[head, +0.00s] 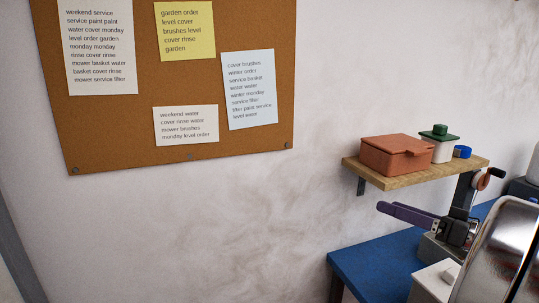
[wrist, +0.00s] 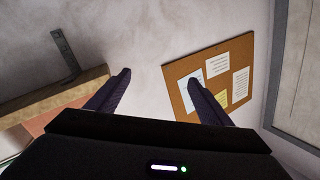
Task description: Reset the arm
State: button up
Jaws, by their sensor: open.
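My gripper (head: 388,207) shows in the head view at the right, with its purple fingers pointing left, in front of the wall and above the blue bench top. A shiny silver part at the head view's right edge covers some of the bench. The rest of my arm is mostly hidden or cut off there.
A wooden shelf (head: 408,178) holds a terracotta lidded box (head: 396,156), a white tin with a green lid (head: 438,148) and a small blue item (head: 462,152). The blue bench (head: 372,262) is below. A cork board (head: 240,143) with notes hangs left; the wall between is bare.

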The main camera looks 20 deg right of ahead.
jog(key=w+a+f+g+y, duration=0.1)
jog(key=a+f+g, duration=0.15)
jog(key=a, duration=0.45)
jog(key=w+a+f+g, duration=0.2)
jog(key=a+g, duration=0.1)
jog(key=a, duration=0.5)
jog(key=w+a+f+g+y, duration=0.1)
jog(key=a+f+g, duration=0.15)
jog(key=a, duration=0.45)
jog(key=s+a+f+g+h, duration=0.1)
jog(key=s+a+f+h, duration=0.1)
jog(key=a, duration=0.3)
jog(key=s+a+f+g+h, duration=0.1)
jog(key=s+a+f+h, duration=0.1)
jog(key=s+a+h, duration=0.1)
jog(key=s+a+f+n+g+h, duration=0.1)
jog(key=s+a+f+h, duration=0.1)
jog(key=s+a, duration=0.3)
jog(key=shift+a+f+h, duration=0.2)
jog(key=shift+a+h, duration=0.2)
jog(key=shift+a, duration=0.45)
jog(key=shift+w, duration=0.1)
